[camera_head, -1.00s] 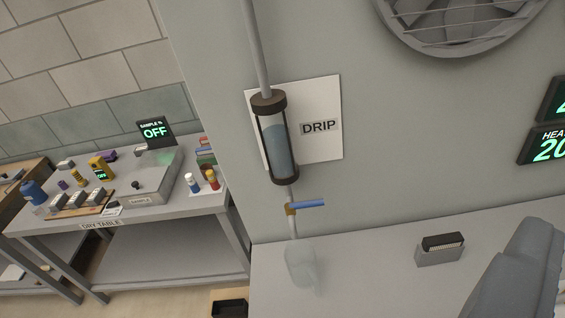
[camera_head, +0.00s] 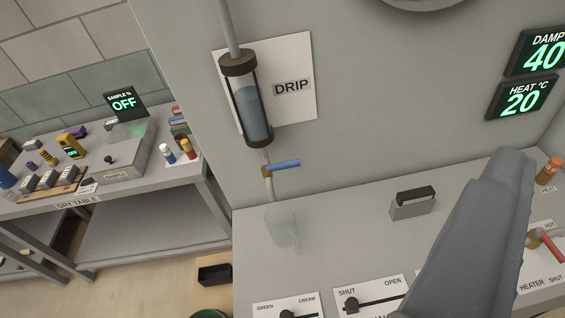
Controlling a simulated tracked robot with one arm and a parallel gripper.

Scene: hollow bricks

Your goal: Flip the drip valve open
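The drip valve (camera_head: 267,171) is a small brass body on the thin pipe below a clear cylinder (camera_head: 251,105) holding blue-grey liquid. Its blue lever (camera_head: 285,164) points sideways to the right, nearly level, across the pipe. A white panel behind the cylinder carries the DRIP label (camera_head: 291,87). A pale, see-through vessel (camera_head: 282,226) stands below the valve. My gripper (camera_head: 505,165) appears as a grey tapered shape at the right, well apart from the lever. Its separate fingers cannot be made out, and nothing is visibly held.
A grey block with a dark top (camera_head: 413,203) sits on the counter. A SHUT/OPEN slider (camera_head: 369,301) and a GREEN/CREAM slider (camera_head: 290,309) lie in front. A red-handled heater valve (camera_head: 548,244) is at the right. The dry table (camera_head: 140,181) stands left. The space before the lever looks clear.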

